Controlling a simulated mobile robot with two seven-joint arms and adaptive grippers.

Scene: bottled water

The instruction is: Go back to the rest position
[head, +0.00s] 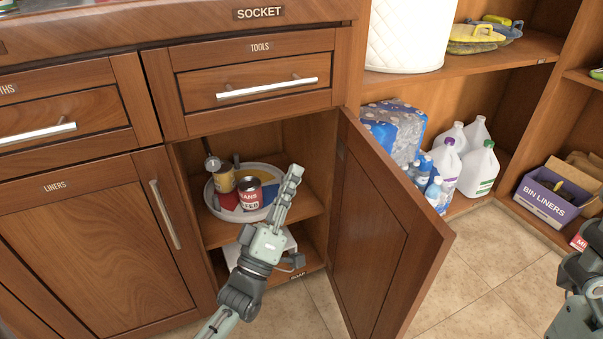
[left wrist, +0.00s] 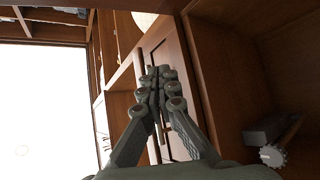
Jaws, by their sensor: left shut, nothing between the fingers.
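My left gripper (head: 290,180) is in front of the open lower cabinet in the head view, with its fingers pointing up. In the left wrist view the fingers of the left gripper (left wrist: 160,85) are together with nothing between them. Part of my right arm (head: 580,290) shows at the right edge of the head view; its fingertips cannot be made out. The open cabinet door (head: 385,225) stands to the right of my left gripper, swung outward.
A round tray (head: 222,208) with cans, one a red-and-white can (head: 250,193), is on the cabinet shelf behind my gripper. Water bottles (head: 398,127), white jugs (head: 478,168) and a bin liners box (head: 546,197) are right of the door. Tiled floor (head: 490,310) is open below.

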